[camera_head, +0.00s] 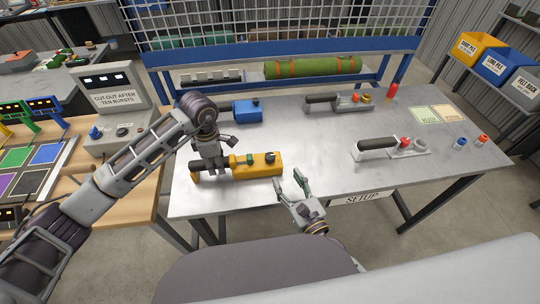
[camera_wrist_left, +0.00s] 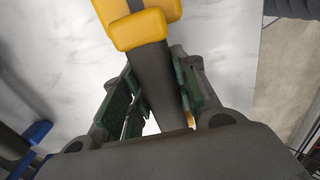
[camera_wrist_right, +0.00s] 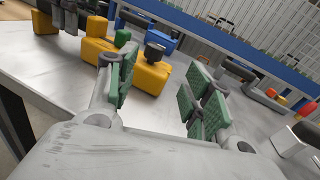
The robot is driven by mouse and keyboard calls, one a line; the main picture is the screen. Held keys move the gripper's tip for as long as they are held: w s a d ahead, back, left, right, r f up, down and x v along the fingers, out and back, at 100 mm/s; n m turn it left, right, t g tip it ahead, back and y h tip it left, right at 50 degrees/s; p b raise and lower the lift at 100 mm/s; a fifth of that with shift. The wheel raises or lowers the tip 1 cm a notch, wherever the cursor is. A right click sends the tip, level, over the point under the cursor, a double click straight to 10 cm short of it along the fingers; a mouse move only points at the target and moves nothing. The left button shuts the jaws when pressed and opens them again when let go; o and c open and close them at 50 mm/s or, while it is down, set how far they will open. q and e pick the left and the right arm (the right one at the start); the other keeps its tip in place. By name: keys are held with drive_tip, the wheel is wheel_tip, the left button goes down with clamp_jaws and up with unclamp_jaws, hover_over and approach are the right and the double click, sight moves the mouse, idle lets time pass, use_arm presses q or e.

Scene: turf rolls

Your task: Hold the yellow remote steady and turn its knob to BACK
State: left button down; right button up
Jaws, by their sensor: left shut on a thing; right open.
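The yellow remote (camera_head: 262,164) lies on the grey bench, with a green button and a dark knob (camera_head: 270,157) on top. My left gripper (camera_head: 212,168) is shut on the remote's dark handle; the left wrist view shows the handle (camera_wrist_left: 155,75) between the green pads, with the yellow body (camera_wrist_left: 140,28) beyond. My right gripper (camera_head: 301,183) is open and empty, right of the remote near the bench's front edge. In the right wrist view the knob (camera_wrist_right: 155,52) stands on the remote (camera_wrist_right: 145,75), beyond the open fingers (camera_wrist_right: 165,95). The knob's marking is too small to read.
A blue remote (camera_head: 246,109) lies behind the yellow one. Grey tools with dark handles (camera_head: 375,144) lie to the right. A green turf roll (camera_head: 312,67) rests on the back shelf. A control box (camera_head: 112,100) stands at left. The bench's middle is clear.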

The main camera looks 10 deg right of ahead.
sight(272, 159)
drive_tip(key=shift+s+a+r+m, duration=0.25)
drive_tip(key=shift+s+a+m, duration=0.15)
drive_tip(key=shift+s+m, duration=0.2)
drive_tip(key=shift+w, duration=0.25)
drive_tip(key=shift+x, duration=5.8)
drive_tip(key=shift+w, duration=0.1)
drive_tip(key=shift+f, duration=0.1)
drive_tip(key=c, duration=1.1)
drive_tip(key=shift+o, duration=0.2)
